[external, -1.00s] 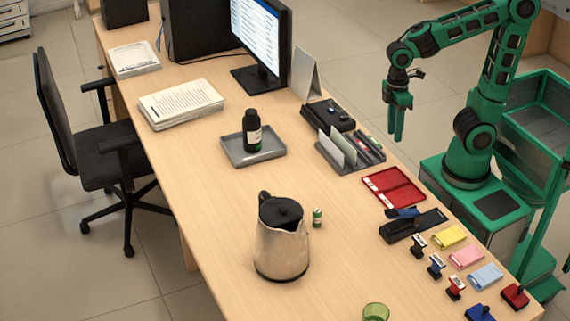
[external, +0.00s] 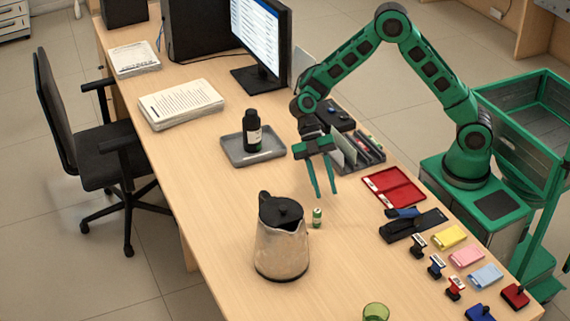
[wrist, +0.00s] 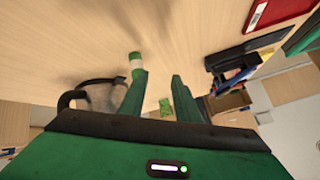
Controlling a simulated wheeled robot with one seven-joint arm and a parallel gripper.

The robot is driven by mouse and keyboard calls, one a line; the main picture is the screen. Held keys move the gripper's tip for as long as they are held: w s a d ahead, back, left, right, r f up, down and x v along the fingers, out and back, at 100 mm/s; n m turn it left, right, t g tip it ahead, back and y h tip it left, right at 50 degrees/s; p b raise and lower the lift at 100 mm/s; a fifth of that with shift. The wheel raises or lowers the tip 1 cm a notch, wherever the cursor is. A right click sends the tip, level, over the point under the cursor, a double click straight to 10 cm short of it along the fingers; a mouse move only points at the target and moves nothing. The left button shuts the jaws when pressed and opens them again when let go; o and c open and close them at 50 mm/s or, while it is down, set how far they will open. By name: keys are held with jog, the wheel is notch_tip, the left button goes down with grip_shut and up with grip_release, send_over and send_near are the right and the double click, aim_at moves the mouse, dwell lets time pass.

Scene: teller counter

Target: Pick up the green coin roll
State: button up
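The green coin roll (external: 317,217) stands upright on the desk, just right of the steel kettle (external: 281,240). It is small, with a pale band around its middle. In the wrist view the coin roll (wrist: 136,64) shows just past the tip of the left finger. My gripper (external: 325,194) is open and empty, pointing down above the desk. Its fingertips are a little above the coin roll in the external picture. The kettle is partly hidden behind the left finger there.
A red tray (external: 394,188) and a black stapler (external: 412,224) lie to the right. An organizer (external: 366,155) stands behind my gripper. A grey tray (external: 270,155) holds a dark bottle (external: 252,131). A green glass (external: 375,312) stands at the front.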

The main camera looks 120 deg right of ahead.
aim_at(315, 209)
jog(key=w+f+n+y, duration=0.2)
jog(key=w, duration=0.1)
jog(key=shift+d+f+n+t+y, duration=0.25)
jog(key=shift+d+n+t+y, duration=0.05)
jog(key=shift+d+n+t, duration=0.1)
jog(key=shift+w+d+f+n+t+y, duration=0.35)
jog(key=shift+w+n+y, duration=0.25)
jog(key=shift+n+y, duration=0.2)
jog(key=x, duration=0.5)
jog(key=shift+a, duration=0.2)
jog(key=shift+x, duration=2.7)
jog(key=shift+s+d+f, duration=0.1)
jog(key=shift+s+f, duration=0.05)
jog(key=shift+c, duration=0.6)
grip_shut()
